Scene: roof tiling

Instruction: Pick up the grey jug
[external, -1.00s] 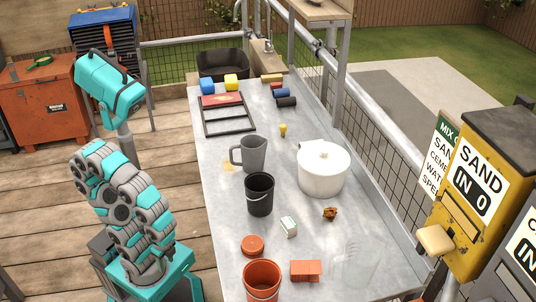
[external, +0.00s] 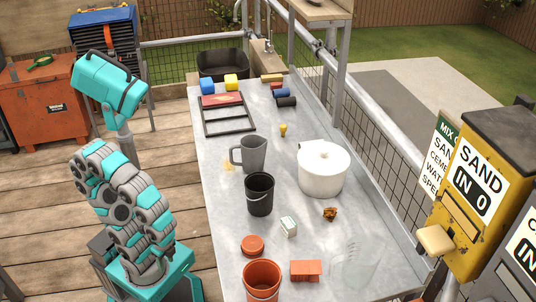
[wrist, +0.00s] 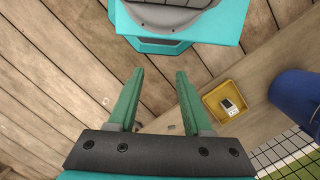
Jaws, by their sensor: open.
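The grey jug (external: 250,154) stands upright on the metal table, left of the white lidded pot and behind the black bucket. Its handle points left. My arm is folded up beside the table at the left in the external view, well apart from the jug. My gripper (wrist: 157,85) shows in the wrist view with its two green fingers apart and nothing between them. The wrist view looks down on wooden planks and part of my own base; the jug is not in it.
A black bucket (external: 260,194) stands just in front of the jug, and a white pot (external: 322,172) to its right. A dark frame (external: 228,127) lies behind it. An orange bucket (external: 262,281), a clear jug (external: 352,268) and small items occupy the near end.

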